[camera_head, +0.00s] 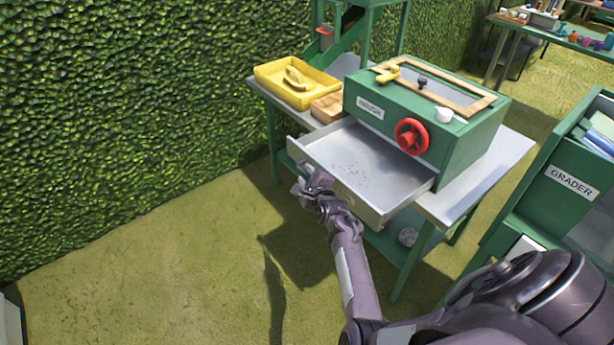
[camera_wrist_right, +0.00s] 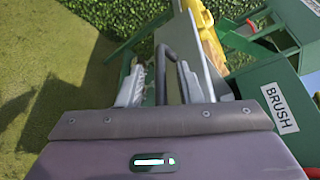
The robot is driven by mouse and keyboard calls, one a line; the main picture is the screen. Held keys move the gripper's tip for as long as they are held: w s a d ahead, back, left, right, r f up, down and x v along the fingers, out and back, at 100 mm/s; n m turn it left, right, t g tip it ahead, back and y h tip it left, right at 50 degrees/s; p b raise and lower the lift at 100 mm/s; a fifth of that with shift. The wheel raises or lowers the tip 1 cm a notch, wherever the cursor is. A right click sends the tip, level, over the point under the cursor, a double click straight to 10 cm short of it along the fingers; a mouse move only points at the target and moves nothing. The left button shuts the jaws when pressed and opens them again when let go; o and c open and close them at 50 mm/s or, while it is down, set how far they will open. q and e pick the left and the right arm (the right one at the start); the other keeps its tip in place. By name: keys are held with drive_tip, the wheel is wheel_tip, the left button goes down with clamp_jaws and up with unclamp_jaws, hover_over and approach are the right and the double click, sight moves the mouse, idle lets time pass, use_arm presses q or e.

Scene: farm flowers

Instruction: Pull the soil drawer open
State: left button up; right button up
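The soil drawer (camera_head: 350,163) is a grey metal tray standing well out of the front of the green box (camera_head: 458,148) labelled BRUSH. Dark specks lie on its floor. My right gripper (camera_head: 314,184) is at the drawer's front panel, towards its left end. In the right wrist view, a dark bar handle (camera_wrist_right: 161,70) stands between the two grey fingers of the right gripper (camera_wrist_right: 160,88). The fingers are apart, with visible gaps beside the handle. The drawer's front panel (camera_wrist_right: 201,55) is just right of it. My left gripper is out of view.
A yellow tray (camera_head: 270,85) and a wooden box (camera_head: 326,106) stand on the table left of the green box. A red handwheel (camera_head: 411,136) juts out above the drawer. A green GRADER unit (camera_head: 565,190) is at the right. Grass in front is clear.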

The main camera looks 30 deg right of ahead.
drive_tip(key=shift+s+r+p, duration=0.15)
drive_tip(key=shift+p, duration=0.15)
drive_tip(key=p+v, duration=0.6)
drive_tip(key=v, duration=0.1)
drive_tip(key=shift+s+p, duration=0.3)
drive_tip(key=shift+p, duration=0.1)
drive_tip(key=shift+a, duration=0.1)
